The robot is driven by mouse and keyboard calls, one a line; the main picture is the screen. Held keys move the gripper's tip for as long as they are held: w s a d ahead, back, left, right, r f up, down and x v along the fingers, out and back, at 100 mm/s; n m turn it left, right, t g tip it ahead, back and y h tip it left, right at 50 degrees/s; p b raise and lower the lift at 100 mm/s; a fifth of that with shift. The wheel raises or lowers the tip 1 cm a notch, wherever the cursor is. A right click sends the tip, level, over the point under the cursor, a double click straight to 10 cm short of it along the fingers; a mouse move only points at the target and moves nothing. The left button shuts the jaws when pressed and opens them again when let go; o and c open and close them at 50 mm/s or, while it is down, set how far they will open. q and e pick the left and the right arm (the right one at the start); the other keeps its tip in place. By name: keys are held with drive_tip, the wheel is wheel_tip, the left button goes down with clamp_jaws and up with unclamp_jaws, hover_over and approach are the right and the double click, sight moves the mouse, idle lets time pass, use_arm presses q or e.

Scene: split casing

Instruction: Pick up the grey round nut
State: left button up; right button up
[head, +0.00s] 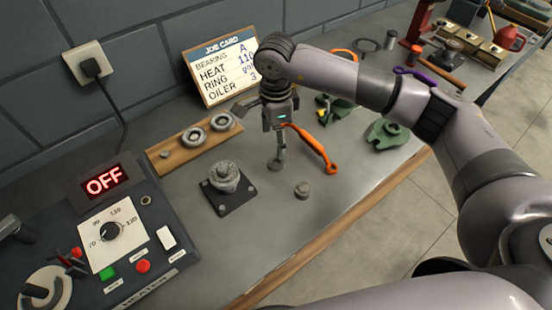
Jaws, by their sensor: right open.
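The small grey round nut (302,189) sits on the grey bench top, right of the black-based bearing fixture and near the bench's front edge. My right gripper (258,136) is over the bench, behind and to the left of the nut. Its fingers are spread apart and it holds nothing that I can see. It is clear of the nut. My left gripper does not show.
The fixture (224,178) stands left of the nut. An orange-handled tool (314,148) lies behind the nut, close to my right gripper. A wooden board (178,155) with rings and a heater panel (145,215) are at left. A green part (386,134) lies at right.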

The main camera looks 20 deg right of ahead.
sight(276, 165)
wheel_tip(276, 165, down, 3)
drive_tip(key=shift+f+p, duration=0.15)
drive_tip(key=shift+p, duration=0.2)
drive_tip(key=shift+s+f+p, duration=0.1)
drive_tip(key=shift+f+p, duration=0.35)
drive_tip(key=shift+f, duration=0.1)
wheel_tip(276, 165, down, 4)
drive_tip(key=shift+r+p, duration=0.2)
drive_tip(key=shift+p, duration=0.6)
drive_tip(key=shift+f, duration=0.4)
drive_tip(key=shift+c, duration=0.3)
drive_tip(key=c, duration=1.3)
drive_tip(key=shift+r, duration=0.1)
